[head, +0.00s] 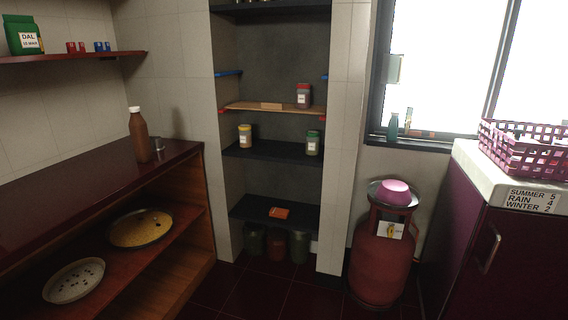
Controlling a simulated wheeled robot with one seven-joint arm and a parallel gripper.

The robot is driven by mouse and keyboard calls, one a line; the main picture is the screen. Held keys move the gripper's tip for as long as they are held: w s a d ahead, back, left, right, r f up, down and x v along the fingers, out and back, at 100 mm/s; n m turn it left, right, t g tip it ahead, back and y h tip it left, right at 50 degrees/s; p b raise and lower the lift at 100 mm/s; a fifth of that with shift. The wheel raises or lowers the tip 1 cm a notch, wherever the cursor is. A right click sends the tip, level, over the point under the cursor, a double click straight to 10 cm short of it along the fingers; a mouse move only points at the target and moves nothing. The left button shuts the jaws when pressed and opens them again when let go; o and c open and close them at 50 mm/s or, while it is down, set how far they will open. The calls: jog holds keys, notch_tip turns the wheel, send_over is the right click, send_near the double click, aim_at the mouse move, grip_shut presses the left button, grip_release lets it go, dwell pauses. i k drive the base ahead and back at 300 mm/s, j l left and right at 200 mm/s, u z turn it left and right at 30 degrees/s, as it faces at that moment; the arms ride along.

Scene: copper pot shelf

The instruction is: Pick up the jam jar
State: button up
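A red jar (303,98) with a pale label stands at the right end of the wooden board in the wall niche. It looks most like a jam jar, but its label is too small to read. On the dark shelf (275,152) below stand a yellow-lidded jar (245,136) at the left and a green-lidded jar (313,146) at the right. All three are upright and apart from each other. My gripper is not in view.
The wooden board (250,107) has red and blue pieces near its ends. A maroon counter (70,195) with a brown bottle (139,135) is at left. A red gas cylinder (380,262) and maroon cabinet (500,260) stand at right. Floor (265,290) before the niche is clear.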

aim_at(303, 91)
jog(key=i+u, duration=0.45)
jog(key=i, duration=0.65)
jog(key=i+j+z, duration=0.7)
jog(key=i, duration=0.15)
jog(key=i+j+z, duration=0.35)
